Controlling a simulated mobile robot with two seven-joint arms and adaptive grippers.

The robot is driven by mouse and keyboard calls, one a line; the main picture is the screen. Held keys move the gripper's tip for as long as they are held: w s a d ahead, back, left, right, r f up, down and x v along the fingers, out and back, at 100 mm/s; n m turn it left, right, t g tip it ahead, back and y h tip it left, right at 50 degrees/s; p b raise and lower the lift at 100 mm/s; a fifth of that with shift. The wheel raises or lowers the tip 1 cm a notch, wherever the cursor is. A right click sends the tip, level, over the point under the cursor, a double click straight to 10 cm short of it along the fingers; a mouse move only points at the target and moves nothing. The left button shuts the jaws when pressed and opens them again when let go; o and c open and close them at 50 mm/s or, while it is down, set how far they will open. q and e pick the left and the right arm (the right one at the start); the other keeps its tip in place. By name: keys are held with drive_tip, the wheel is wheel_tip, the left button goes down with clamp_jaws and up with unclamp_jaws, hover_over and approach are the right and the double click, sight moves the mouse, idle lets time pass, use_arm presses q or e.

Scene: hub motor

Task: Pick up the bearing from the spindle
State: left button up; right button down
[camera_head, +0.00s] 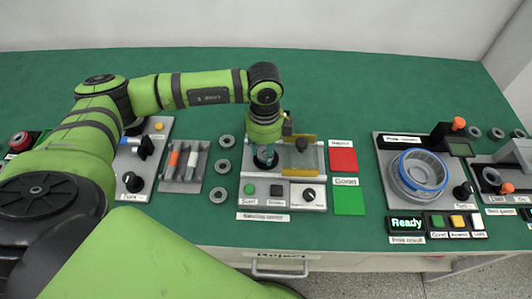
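My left gripper (265,156) points down over the middle station (250,178), at its left part. The gripper covers the spot where a spindle would show, and only a dark round part is visible around the fingertips. I cannot make out a bearing there, nor whether the fingers are open or shut on anything. Loose grey ring-shaped bearings lie in a column on the table left of the station: a far one (226,141), a middle one (223,166) and a near one (219,195). My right gripper is not in view.
Red (343,159) and green (349,201) pads lie right of the station. Further right, a panel (386,178) carries a blue-rimmed round fixture (421,171) beside a lit "Ready" display (407,224). A tray (183,170) stands at left. The green table (330,90) is clear behind.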

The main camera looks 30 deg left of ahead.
use_arm(q)
drive_tip(key=shift+a, duration=0.1)
drive_tip(key=shift+c, duration=0.6)
drive_tip(key=shift+r, duration=0.1)
